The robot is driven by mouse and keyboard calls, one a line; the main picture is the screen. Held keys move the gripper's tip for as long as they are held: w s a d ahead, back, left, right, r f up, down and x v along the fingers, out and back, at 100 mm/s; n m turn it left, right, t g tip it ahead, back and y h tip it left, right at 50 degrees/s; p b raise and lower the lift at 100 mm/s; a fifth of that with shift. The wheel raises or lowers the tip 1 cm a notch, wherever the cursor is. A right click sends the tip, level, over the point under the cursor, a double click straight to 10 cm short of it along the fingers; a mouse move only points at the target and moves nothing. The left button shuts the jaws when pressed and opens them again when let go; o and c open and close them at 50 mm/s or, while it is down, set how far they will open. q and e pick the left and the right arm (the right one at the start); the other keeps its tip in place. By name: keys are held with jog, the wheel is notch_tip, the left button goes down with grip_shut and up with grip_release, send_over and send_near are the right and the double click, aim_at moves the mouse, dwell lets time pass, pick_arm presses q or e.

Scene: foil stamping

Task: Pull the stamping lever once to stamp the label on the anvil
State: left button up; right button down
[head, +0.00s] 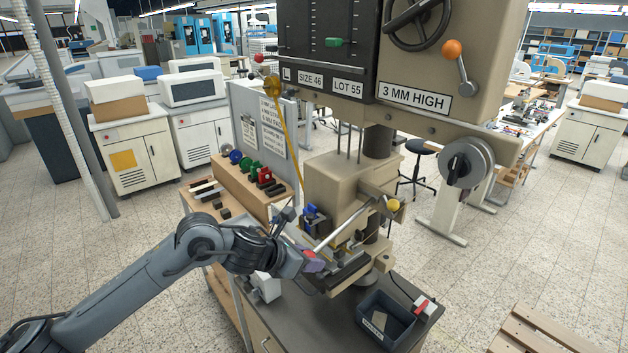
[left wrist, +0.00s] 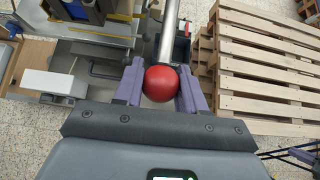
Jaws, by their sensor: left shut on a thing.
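The stamping lever (head: 340,225) is a bright metal rod sloping down and left from the beige press (head: 345,180). Its red ball knob (left wrist: 162,84) sits between the two purple fingers of my left gripper (left wrist: 161,92). The left gripper also shows in the head view (head: 309,262), low in front of the press, shut on the knob. The anvil area (head: 350,268) is under the press head, partly covered by the lever and gripper. I cannot make out the label on it. My right gripper is in neither view.
A dark bin (head: 372,322) stands at the bench's front right. A wooden rack (head: 240,185) with coloured spools and stamps is left of the press. A wooden pallet (left wrist: 265,70) lies on the floor to the right. A white box (left wrist: 53,84) shows at left in the wrist view.

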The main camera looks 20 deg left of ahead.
pick_arm(q)
jog(key=shift+s+a+r+p, duration=0.1)
jog(key=shift+s+r+p, duration=0.05)
jog(key=shift+r+p, duration=0.65)
jog(key=shift+s+a+r+p, duration=0.15)
jog(key=shift+r+p, duration=0.3)
jog(key=shift+r, duration=0.7)
jog(key=shift+s+a+r+p, duration=0.1)
jog(key=shift+s+r+p, duration=0.05)
jog(key=shift+r+p, duration=2.55)
jog(key=shift+r, duration=1.2)
jog(key=w+d+r+p, duration=0.1)
jog(key=w+r+p, duration=0.1)
jog(key=r, duration=0.3)
jog(key=w+d+r+p, duration=0.1)
jog(key=r+p, duration=0.3)
jog(key=p, duration=0.1)
jog(key=shift+w+d+r, duration=0.3)
jog(key=shift+w+r, duration=0.05)
jog(key=shift+w, duration=0.05)
